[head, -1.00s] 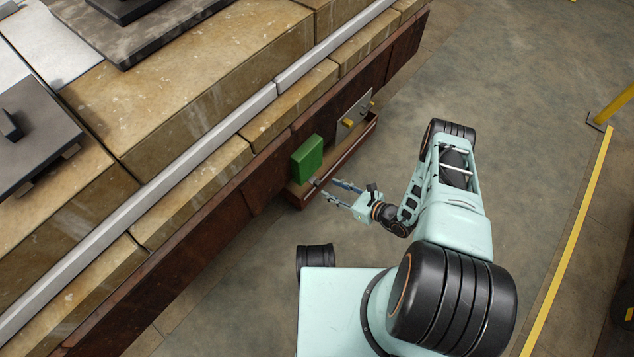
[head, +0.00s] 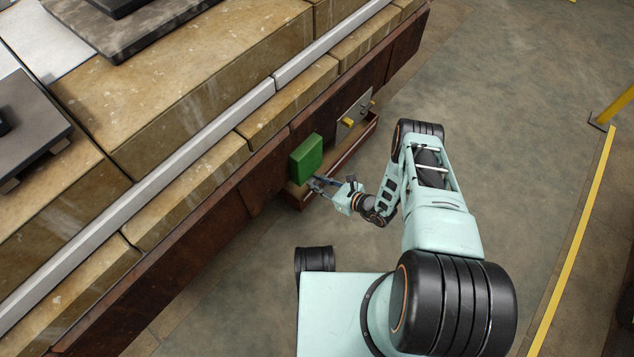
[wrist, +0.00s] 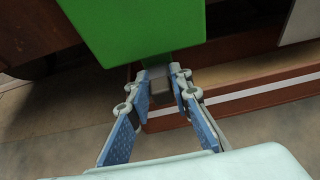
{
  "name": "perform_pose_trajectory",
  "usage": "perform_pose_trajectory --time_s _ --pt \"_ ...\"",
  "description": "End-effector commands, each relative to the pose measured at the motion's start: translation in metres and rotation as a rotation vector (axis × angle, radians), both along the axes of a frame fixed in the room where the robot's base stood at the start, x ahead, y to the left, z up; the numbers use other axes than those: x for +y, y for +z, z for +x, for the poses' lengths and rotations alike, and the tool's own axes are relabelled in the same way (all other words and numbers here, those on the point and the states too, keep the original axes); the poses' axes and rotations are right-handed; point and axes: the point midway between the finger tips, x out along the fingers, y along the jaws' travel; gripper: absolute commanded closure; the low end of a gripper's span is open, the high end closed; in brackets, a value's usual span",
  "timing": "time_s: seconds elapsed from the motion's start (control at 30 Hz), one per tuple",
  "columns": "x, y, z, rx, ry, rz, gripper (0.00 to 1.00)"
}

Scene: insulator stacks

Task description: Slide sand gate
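A green block (head: 306,159), which looks like the sand gate, stands on a narrow brown ledge (head: 352,159) along the rusty beam. A small grey handle (wrist: 160,90) sticks out below its front, shown in the wrist view. My gripper (head: 315,184) is at the block's lower front edge. In the wrist view my gripper (wrist: 161,84) has a finger on each side of the handle, and the fingers look closed against it.
The ledge has a raised lip (wrist: 240,105). Stacked tan blocks (head: 190,80) lie behind the beam.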

Motion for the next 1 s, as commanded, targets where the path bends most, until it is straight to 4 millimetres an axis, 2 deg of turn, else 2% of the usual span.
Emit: perform_pose_trajectory --time_s 0.03,0.13,0.17,1.0 --pt "0.000 0.000 0.000 0.000 0.000 0.000 0.88" --pt "0.000 0.000 0.000 0.000 0.000 0.000 0.99" --pt "0.000 0.000 0.000 0.000 0.000 0.000 1.00" --pt "-0.010 0.000 -0.007 -0.001 0.000 0.000 1.00"
